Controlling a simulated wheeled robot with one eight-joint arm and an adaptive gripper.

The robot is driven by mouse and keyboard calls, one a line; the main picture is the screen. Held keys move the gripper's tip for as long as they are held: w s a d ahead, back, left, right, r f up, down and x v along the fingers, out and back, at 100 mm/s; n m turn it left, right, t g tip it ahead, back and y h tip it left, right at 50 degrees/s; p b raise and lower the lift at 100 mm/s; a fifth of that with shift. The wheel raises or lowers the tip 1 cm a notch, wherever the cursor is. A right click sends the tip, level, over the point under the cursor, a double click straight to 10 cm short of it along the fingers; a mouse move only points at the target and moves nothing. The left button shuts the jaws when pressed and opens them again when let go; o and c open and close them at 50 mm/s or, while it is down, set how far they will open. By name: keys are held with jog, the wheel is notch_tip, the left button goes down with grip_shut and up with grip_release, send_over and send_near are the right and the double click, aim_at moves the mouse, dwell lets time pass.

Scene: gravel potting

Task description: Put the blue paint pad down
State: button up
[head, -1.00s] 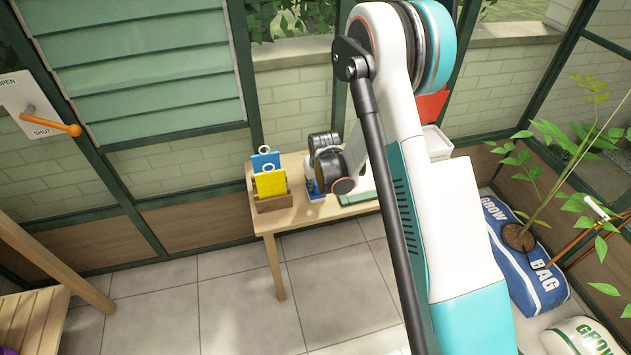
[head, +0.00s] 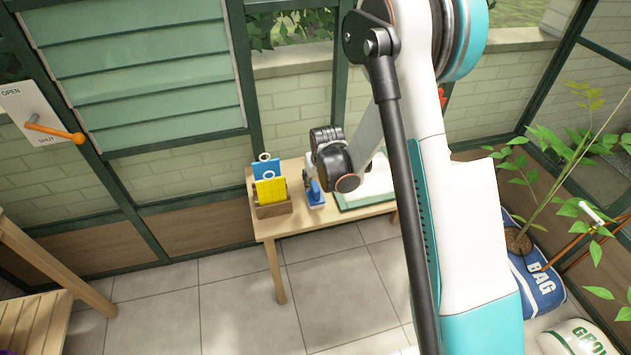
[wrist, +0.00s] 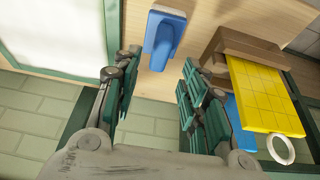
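The blue paint pad (head: 315,197) lies on the wooden table near its front edge, just right of a small wooden holder. In the wrist view the pad (wrist: 163,40) shows with its blue handle upward, beyond and between my fingertips. My gripper (wrist: 160,78) is open, with a wide empty gap between its fingers. In the head view my gripper (head: 308,180) is small and partly hidden by my wrist, close behind and above the pad. The pad is apart from both fingers in the wrist view.
The wooden holder (head: 272,210) carries a yellow panel (head: 271,191) and a blue panel (head: 265,168) with rings. A green-edged white board (head: 362,202) lies right of the pad, partly behind my arm. Bare table (head: 285,225) shows at the front.

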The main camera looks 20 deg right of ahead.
jog(key=s+r+t+p, duration=0.1)
jog(key=s+r, duration=0.6)
jog(key=r, duration=0.6)
jog(key=s+r, duration=0.7)
jog(key=r, duration=0.5)
jog(key=s+r+t, duration=0.1)
jog(key=s+r, duration=0.1)
jog(key=s, duration=0.6)
jog(key=s+r, duration=0.3)
jog(key=s, duration=0.6)
jog(key=shift+r+t, duration=0.25)
jog(key=shift+t, duration=0.15)
jog(key=shift+o, duration=0.4)
